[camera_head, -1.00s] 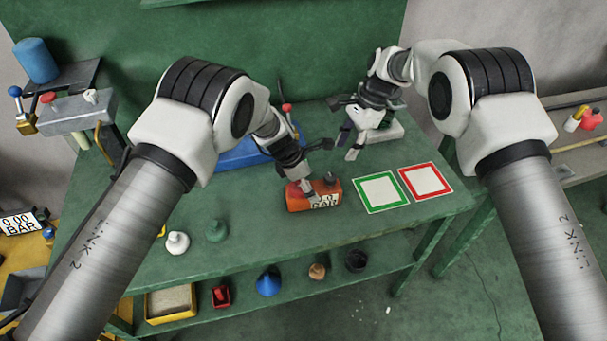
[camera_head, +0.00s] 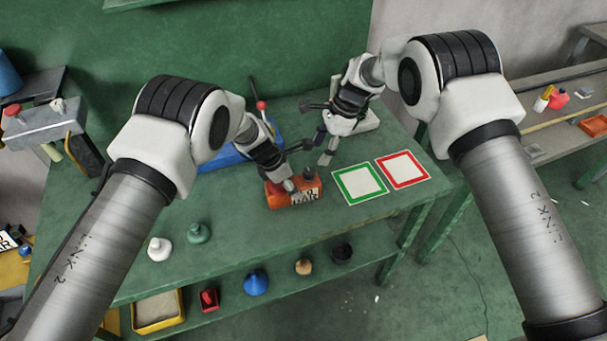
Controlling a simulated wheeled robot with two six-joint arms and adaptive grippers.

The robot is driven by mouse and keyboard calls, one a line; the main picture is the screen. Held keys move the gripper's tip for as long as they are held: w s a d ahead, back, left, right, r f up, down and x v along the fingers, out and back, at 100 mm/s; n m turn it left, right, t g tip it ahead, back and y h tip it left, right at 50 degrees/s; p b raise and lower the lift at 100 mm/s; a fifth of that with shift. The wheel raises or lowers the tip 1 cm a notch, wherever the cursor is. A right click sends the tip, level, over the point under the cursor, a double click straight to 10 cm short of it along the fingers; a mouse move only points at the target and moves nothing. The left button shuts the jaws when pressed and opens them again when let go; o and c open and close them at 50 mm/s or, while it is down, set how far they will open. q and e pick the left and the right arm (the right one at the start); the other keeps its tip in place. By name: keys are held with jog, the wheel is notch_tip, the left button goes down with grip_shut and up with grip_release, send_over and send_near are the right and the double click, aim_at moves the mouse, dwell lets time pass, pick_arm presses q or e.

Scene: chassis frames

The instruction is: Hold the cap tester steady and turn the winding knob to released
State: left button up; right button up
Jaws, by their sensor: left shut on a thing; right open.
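The cap tester (camera_head: 284,198) is an orange box with a white label reading BAR, standing on the green table. A dark winding knob (camera_head: 308,174) sits on its top right. My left gripper (camera_head: 291,184) is shut on the cap tester, over its top and front. My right gripper (camera_head: 318,142) is open and empty, above the table behind and to the right of the tester, apart from the knob. The knob's setting is too small to read, and the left gripper hides part of the tester.
A green-framed square (camera_head: 360,171) and a red-framed square (camera_head: 403,156) lie right of the tester. A blue tool (camera_head: 222,157) with a red-tipped lever is behind. White (camera_head: 159,249) and green (camera_head: 198,233) caps stand front left. The lower shelf holds several small items.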

aim_at(311, 171)
notch_tip(311, 171, up, 5)
jog(key=s+d+m+t, duration=0.2)
jog(key=s+m, duration=0.1)
jog(key=m, duration=0.1)
jog(key=x, duration=1.1)
jog(key=shift+w+a+f, duration=0.15)
jog(key=shift+a+f, duration=0.1)
jog(key=shift+f, duration=0.1)
grip_shut()
